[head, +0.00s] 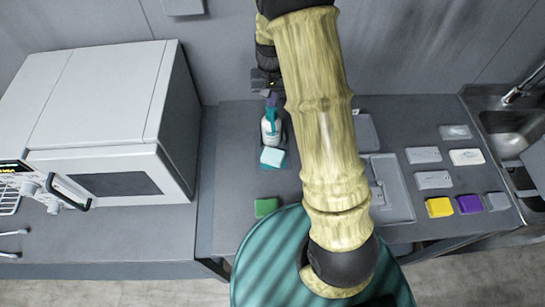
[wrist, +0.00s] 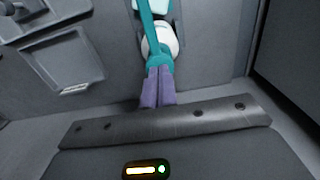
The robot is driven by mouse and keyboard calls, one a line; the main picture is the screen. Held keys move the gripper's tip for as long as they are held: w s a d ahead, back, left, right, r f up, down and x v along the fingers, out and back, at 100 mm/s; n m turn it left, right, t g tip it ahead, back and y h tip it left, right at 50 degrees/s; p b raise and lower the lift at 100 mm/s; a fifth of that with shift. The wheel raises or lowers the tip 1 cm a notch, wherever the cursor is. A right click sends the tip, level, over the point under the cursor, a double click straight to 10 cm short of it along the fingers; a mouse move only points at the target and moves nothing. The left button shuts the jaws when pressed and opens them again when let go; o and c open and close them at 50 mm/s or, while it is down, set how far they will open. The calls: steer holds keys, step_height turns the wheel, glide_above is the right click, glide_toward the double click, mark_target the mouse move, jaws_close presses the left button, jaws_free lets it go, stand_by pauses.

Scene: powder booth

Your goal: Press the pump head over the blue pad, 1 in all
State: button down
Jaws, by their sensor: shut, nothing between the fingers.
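The pump bottle (head: 270,130) stands upright near the back of the counter, with a white body and a teal pump head (head: 271,113). The light blue pad (head: 272,158) lies just in front of it. My gripper (head: 271,100) is shut and empty, its purple fingers at the top of the pump head. In the wrist view the shut fingertips (wrist: 158,72) meet the teal pump head (wrist: 157,56) in the picture, with the white bottle (wrist: 163,38) beyond. I cannot tell whether they touch or whether the head is pressed down. The blue pad is not clearly visible in the wrist view.
A green block (head: 266,207) lies in front of the pad. A large white oven-like box (head: 105,115) stands to the left. A grey tray (head: 397,190) lies right of my arm. Yellow (head: 439,207) and purple (head: 469,204) blocks lie near a sink (head: 510,128) at right.

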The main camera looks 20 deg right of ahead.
steer(key=shift+r+p, duration=1.35)
steer(key=shift+r, duration=0.35)
step_height(320, 180, up, 6)
steer(key=p, duration=0.4)
steer(key=shift+p, duration=0.35)
steer(key=shift+s, duration=0.1)
steer(key=s+f+n+t+b, duration=0.2)
steer(key=s+b, duration=0.7)
steer(key=s, duration=0.9)
steer(key=shift+f+t, duration=0.3)
steer(key=shift+f, duration=0.1)
